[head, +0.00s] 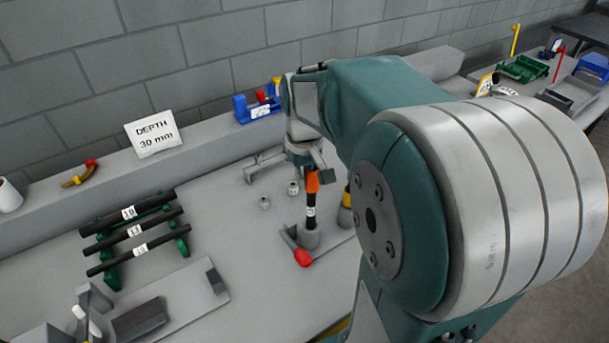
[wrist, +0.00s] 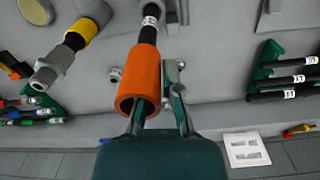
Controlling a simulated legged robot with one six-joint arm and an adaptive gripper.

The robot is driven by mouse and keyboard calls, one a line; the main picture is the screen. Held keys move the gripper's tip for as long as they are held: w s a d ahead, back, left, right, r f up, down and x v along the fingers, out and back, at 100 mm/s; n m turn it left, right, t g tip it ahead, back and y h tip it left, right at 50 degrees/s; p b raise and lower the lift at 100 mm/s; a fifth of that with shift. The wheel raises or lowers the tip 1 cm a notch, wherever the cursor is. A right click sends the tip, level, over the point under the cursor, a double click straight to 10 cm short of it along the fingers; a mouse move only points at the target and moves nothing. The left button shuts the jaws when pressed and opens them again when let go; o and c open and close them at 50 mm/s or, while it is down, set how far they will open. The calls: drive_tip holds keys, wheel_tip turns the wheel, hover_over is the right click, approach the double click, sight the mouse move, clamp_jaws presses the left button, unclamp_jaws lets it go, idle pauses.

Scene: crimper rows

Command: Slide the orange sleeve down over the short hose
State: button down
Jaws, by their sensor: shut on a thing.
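The orange sleeve (head: 312,182) is a short tube at the top of the upright short hose (head: 311,199), which is black with a white label. My gripper (head: 308,164) is above the clamp and shut on the sleeve. In the wrist view my gripper (wrist: 160,98) has its fingers at the sleeve's near end, partly hidden by it. The hose's lower end stands in a grey holder (head: 311,240) with a red-tipped lever.
Three labelled black hoses lie on a green rack (head: 112,275) at left. A "DEPTH 30 mm" card (head: 154,137) stands on the back ledge. A hose with a yellow collar (wrist: 80,33) stands close beside the sleeve. Small metal fittings (head: 264,203) lie nearby on the bench.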

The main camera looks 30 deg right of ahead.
sight(304, 169)
drive_tip(key=shift+f, duration=0.1)
drive_tip(key=c, duration=0.7)
unclamp_jaws()
wheel_tip(304, 169, up, 12)
drive_tip(key=shift+f, duration=0.1)
drive_tip(key=shift+a, duration=0.15)
drive_tip(key=s+a+f+t, duration=0.2)
drive_tip(key=s+a, duration=0.1)
drive_tip(key=a, duration=0.1)
drive_tip(key=s+a+f+n+t, duration=0.1)
drive_tip(key=s+a+f, duration=0.1)
drive_tip(key=s+a, duration=0.2)
drive_tip(key=s+a+f+t, duration=0.2)
drive_tip(key=s+a, duration=0.2)
drive_tip(key=shift+s+f+t, duration=0.2)
drive_tip(key=shift+t, duration=0.1)
